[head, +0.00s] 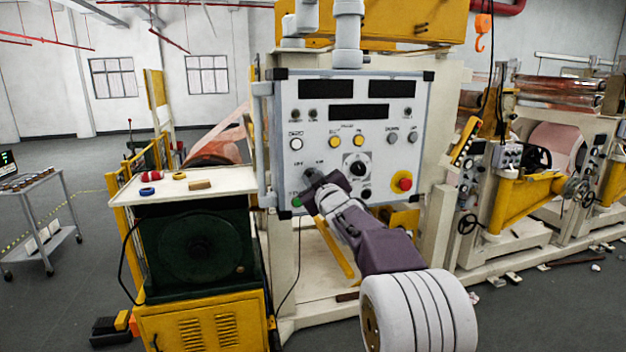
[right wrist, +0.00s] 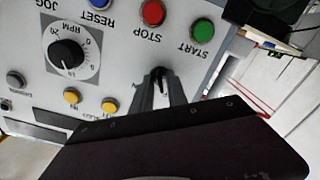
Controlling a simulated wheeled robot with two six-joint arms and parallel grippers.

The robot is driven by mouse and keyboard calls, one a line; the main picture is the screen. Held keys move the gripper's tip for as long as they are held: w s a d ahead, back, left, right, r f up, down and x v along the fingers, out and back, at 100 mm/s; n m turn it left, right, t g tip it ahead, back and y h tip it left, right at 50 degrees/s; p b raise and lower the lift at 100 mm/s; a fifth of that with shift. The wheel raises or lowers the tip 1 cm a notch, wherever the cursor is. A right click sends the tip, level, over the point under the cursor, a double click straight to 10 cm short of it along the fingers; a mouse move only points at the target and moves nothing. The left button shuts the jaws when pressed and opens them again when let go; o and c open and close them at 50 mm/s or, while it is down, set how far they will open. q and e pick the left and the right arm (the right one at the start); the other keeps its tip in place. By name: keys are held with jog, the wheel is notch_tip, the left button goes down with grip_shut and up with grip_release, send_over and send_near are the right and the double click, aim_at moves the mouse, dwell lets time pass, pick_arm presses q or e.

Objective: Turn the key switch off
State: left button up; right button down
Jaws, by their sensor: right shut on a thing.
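The key switch (right wrist: 158,74) is a small dark knob on the light grey control panel (head: 290,95). In the right wrist view it sits between the tips of my right gripper's two dark fingers. My right gripper (head: 311,181) reaches the panel's lower left part and is shut on the switch. In the head view the gripper hides the switch. The wrist view is upside down, and I cannot read the switch's position labels there. My left gripper is not in view.
Green START (right wrist: 202,30), red STOP (right wrist: 152,13) and blue RESET buttons sit close to the fingers, with an RPM dial (right wrist: 68,53) nearby. A red emergency stop (head: 402,182) is at the panel's lower right. A small table (head: 220,182) with tape rolls stands left.

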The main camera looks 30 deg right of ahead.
jog(key=c, duration=1.6)
grip_release()
jog(key=b+v, duration=0.1)
jog(key=v, duration=0.8)
jog(key=shift+b, duration=0.3)
